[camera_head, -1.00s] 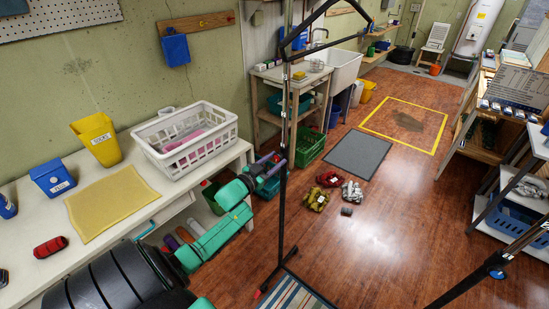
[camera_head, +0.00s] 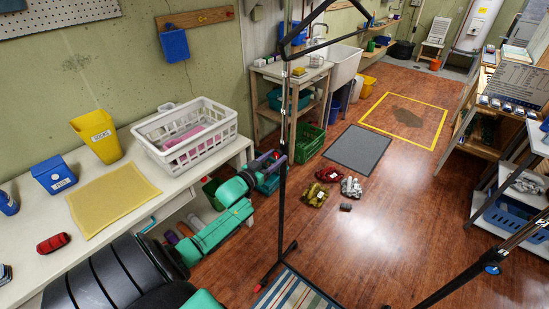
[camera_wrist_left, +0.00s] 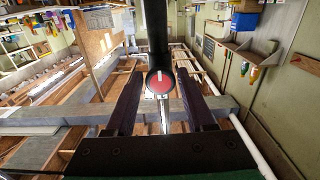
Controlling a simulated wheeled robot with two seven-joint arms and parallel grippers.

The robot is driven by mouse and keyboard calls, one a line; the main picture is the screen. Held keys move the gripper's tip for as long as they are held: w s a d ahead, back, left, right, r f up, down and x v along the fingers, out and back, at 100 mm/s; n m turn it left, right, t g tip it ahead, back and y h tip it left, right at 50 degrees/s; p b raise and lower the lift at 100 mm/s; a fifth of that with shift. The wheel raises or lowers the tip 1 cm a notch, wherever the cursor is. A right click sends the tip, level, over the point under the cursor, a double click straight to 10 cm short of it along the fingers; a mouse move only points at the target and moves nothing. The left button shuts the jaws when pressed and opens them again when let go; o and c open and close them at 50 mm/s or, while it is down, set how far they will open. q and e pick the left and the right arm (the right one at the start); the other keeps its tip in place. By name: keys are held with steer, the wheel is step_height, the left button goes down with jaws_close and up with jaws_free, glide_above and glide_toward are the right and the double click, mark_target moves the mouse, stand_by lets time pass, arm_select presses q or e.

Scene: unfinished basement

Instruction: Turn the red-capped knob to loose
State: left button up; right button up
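The red-capped knob (camera_wrist_left: 160,82) shows in the left wrist view on a black pole, its round red face toward the camera with a pale upright line on it. My left gripper (camera_wrist_left: 160,76) is open, one dark finger on each side of the knob. I cannot tell whether the fingers touch it. In the head view my left gripper (camera_head: 273,163) is beside the upright pole of the black stand (camera_head: 283,120); the knob cannot be made out there. My right gripper is not in view.
A white table (camera_head: 35,238) with a white basket (camera_head: 212,152) stands at the left. A striped rug (camera_head: 298,293) lies by the stand's foot. Small bundles (camera_head: 316,195) and a grey mat (camera_head: 357,149) lie on the wooden floor. A shelf unit (camera_head: 482,205) stands at the right.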

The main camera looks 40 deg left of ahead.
arm_select(q)
steer(key=shift+o, duration=0.8)
steer(key=s+b, duration=0.1)
steer(key=s, duration=1.3)
steer(key=shift+s+d, duration=0.15)
steer(key=shift+s, duration=0.1)
